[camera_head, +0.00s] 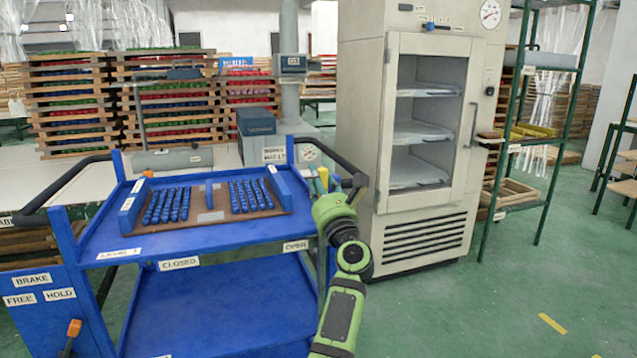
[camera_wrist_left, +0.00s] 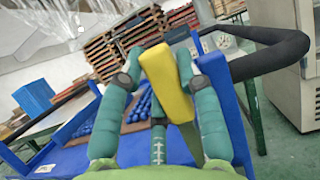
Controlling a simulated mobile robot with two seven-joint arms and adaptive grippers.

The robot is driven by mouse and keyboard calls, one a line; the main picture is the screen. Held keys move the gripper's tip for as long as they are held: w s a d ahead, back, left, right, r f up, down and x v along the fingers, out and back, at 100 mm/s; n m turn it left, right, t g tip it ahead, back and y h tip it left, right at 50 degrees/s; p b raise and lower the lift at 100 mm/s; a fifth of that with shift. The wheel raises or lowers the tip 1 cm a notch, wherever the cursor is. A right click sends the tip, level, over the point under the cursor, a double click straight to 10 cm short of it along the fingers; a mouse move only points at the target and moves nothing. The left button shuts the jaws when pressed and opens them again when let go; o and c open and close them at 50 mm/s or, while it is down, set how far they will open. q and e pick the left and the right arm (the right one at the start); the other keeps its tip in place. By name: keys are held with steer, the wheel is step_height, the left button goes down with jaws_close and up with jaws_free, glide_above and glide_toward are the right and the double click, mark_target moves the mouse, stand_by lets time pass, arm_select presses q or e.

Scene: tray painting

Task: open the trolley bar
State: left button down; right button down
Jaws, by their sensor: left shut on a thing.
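The blue trolley (camera_head: 232,235) stands at left centre in the head view, with a CLOSED label (camera_head: 179,263) and an OPEN label (camera_head: 295,246) along its front edge. My left gripper (camera_head: 326,190) is at the trolley's right side, above and right of the OPEN label. It is shut on a yellow bar-like piece (camera_wrist_left: 165,82), which stands between the two fingers in the left wrist view. In the head view only a small part of the yellow piece (camera_head: 323,177) shows; the gripper hides the rest. I cannot tell how it joins the trolley. My right gripper is out of view.
The trolley's top carries a brown board (camera_head: 210,217) with rows of blue pieces. A black handle (camera_head: 345,165) curves close behind my left gripper. A white cabinet (camera_head: 418,225) stands just to the right. Stacked wooden trays (camera_head: 70,105) fill the back left. Green floor is open at lower right.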

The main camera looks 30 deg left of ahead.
arm_select(q)
steer(key=c, duration=1.2)
jaws_free()
steer(key=shift+w+d+r, duration=0.1)
steer(key=shift+r, duration=0.05)
steer(key=o, duration=0.4)
steer(key=shift+c, duration=0.2)
steer(key=shift+w, duration=0.15)
steer(key=shift+d, duration=0.1)
steer(key=v, duration=0.7)
steer(key=shift+s+f, duration=0.2)
steer(key=shift+f, duration=0.05)
steer(key=shift+d, duration=0.15)
